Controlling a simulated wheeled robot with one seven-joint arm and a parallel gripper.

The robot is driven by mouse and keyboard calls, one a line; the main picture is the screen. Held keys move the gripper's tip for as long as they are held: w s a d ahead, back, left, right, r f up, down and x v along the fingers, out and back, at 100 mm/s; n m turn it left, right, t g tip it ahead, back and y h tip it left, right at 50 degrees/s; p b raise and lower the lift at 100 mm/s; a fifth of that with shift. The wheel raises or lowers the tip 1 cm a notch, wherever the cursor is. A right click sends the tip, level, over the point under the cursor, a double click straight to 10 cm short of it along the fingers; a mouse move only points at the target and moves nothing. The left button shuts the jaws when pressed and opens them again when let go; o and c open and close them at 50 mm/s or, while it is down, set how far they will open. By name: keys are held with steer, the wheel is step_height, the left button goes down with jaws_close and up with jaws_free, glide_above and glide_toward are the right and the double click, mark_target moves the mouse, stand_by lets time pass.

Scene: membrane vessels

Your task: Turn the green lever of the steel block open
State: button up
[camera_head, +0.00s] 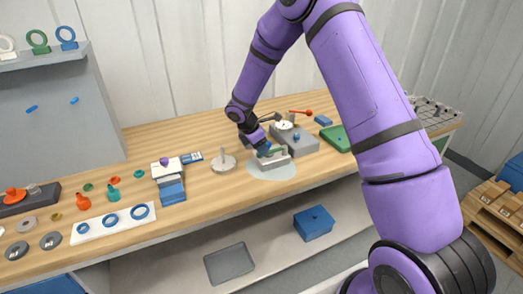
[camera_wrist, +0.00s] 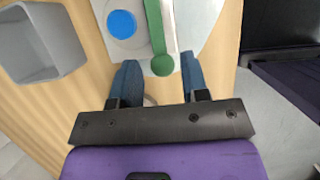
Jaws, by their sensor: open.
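The steel block (camera_head: 274,163) stands on a pale round patch of the workbench, and its green lever (camera_head: 277,151) lies across its top. In the wrist view the green lever (camera_wrist: 157,28) is a bar with a round knob at its near end, beside a blue disc (camera_wrist: 122,24) on the block (camera_wrist: 118,49). My gripper (camera_wrist: 162,72) is open, its two blue fingers on either side of the lever's knob end, with a gap to each. In the head view my gripper (camera_head: 263,148) is right at the block and partly hides it.
Behind the block stands a larger grey block (camera_head: 303,143) with a gauge and a red lever (camera_head: 301,112). A grey disc with a post (camera_head: 223,164) stands to the left. A green tray (camera_head: 336,136) lies to the right. An open grey box (camera_wrist: 42,45) shows in the wrist view.

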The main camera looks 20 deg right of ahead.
steer(key=shift+x, duration=1.05)
jaws_close()
